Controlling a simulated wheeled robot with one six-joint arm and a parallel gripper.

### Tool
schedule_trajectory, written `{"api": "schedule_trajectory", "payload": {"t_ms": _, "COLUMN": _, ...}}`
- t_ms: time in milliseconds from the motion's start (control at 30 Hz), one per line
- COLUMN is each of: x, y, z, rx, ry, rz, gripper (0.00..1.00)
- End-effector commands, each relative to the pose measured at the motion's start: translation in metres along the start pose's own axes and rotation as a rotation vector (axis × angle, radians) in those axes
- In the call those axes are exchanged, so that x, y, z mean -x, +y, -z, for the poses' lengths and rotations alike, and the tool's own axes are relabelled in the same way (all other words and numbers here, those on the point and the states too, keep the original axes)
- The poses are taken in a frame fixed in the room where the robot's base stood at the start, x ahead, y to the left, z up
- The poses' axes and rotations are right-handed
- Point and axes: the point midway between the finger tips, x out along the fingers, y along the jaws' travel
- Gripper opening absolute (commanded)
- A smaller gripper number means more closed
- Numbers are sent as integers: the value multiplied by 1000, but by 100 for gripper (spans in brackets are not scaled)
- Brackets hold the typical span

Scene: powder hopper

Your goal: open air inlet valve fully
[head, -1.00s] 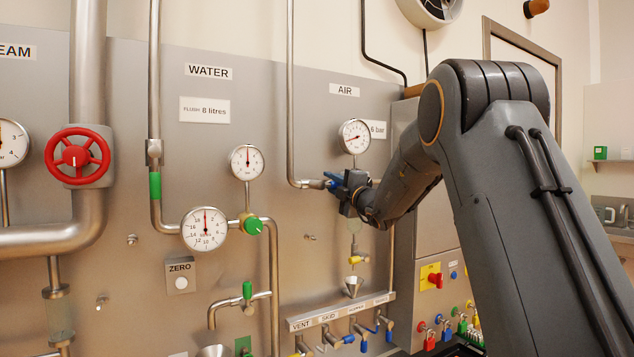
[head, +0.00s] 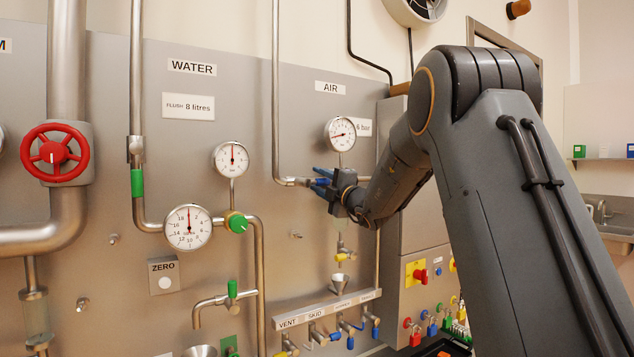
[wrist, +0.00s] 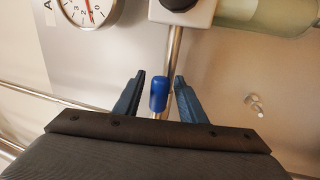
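The blue lever of the air inlet valve (wrist: 158,95) shows in the wrist view, pointing towards me from a thin metal pipe. My gripper (wrist: 160,97) is open, with one dark blue finger on each side of the lever. A gap shows between the lever and each finger, so it is not clamped. In the head view my gripper (head: 322,182) is at the end of the air pipe (head: 277,110), below the AIR label and the air gauge (head: 340,133). There the fingers hide the valve, and its lever cannot be told from them.
In the wrist view a gauge (wrist: 85,10) is at top left, and a clear cylinder (wrist: 262,14) at top right. The red wheel (head: 55,152) is far left.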

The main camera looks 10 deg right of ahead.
Motion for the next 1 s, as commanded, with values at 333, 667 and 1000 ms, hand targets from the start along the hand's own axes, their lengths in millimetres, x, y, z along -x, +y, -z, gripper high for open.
{"api": "schedule_trajectory", "payload": {"t_ms": 333, "x": 52, "y": 0, "z": -2, "rx": 1, "ry": -3, "rz": 0, "gripper": 37}}
{"api": "schedule_trajectory", "payload": {"t_ms": 667, "x": 60, "y": 0, "z": -2, "rx": 0, "ry": -2, "rz": 0, "gripper": 37}}
{"api": "schedule_trajectory", "payload": {"t_ms": 1000, "x": 59, "y": 0, "z": 1, "rx": 0, "ry": 0, "rz": 0, "gripper": 37}}
